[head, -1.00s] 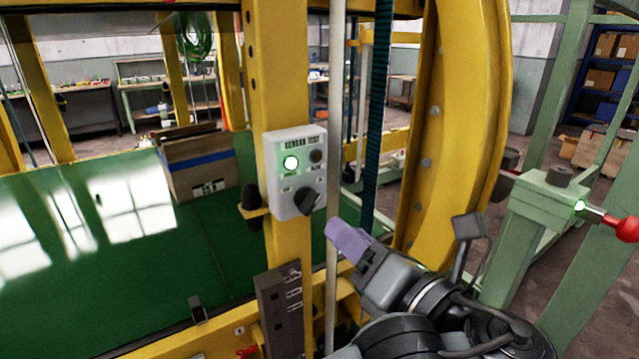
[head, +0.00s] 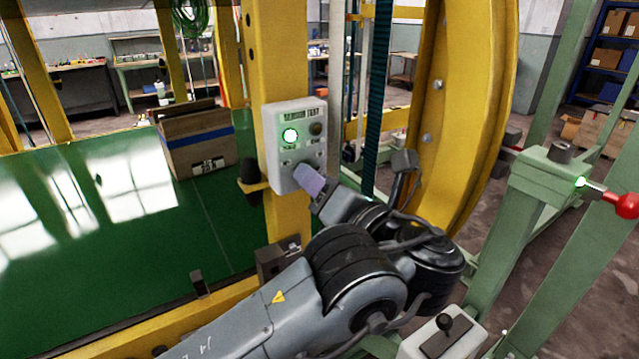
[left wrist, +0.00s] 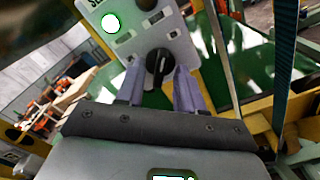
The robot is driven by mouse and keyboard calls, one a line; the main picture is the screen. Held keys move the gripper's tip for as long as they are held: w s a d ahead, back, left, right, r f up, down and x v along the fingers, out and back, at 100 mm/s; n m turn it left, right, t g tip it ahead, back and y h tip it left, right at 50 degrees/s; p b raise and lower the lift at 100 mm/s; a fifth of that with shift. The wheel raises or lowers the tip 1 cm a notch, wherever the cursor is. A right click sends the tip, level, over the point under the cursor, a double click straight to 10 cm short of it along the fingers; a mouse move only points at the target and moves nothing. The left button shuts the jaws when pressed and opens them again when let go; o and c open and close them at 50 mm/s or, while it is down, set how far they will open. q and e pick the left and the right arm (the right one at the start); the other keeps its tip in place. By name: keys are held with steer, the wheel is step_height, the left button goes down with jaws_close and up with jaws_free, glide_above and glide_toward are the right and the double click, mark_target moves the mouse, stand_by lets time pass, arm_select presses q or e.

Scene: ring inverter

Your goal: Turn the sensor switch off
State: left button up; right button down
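The sensor switch box (head: 292,133) is a light grey panel marked "SENSOR TEST" on a yellow post, with a lit green lamp (head: 290,135) and a dark one beside it. Its black rotary knob (left wrist: 158,66) shows in the left wrist view; in the head view my gripper hides it. My left gripper (head: 308,180) is at the lower part of the box. In the left wrist view its two purple fingers (left wrist: 160,84) stand apart, one on each side of the knob. I cannot tell whether they touch it. My right gripper is not in view.
A large yellow ring (head: 455,120) stands close to the right of my arm. A cardboard box (head: 198,145) sits on the green surface (head: 120,225) at left. A green frame with a red-tipped lever (head: 622,204) is at far right.

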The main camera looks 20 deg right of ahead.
arm_select(q)
jaws_close()
stand_by(0.4)
steer(key=shift+n+b, duration=1.15)
steer(key=shift+n, duration=6.75)
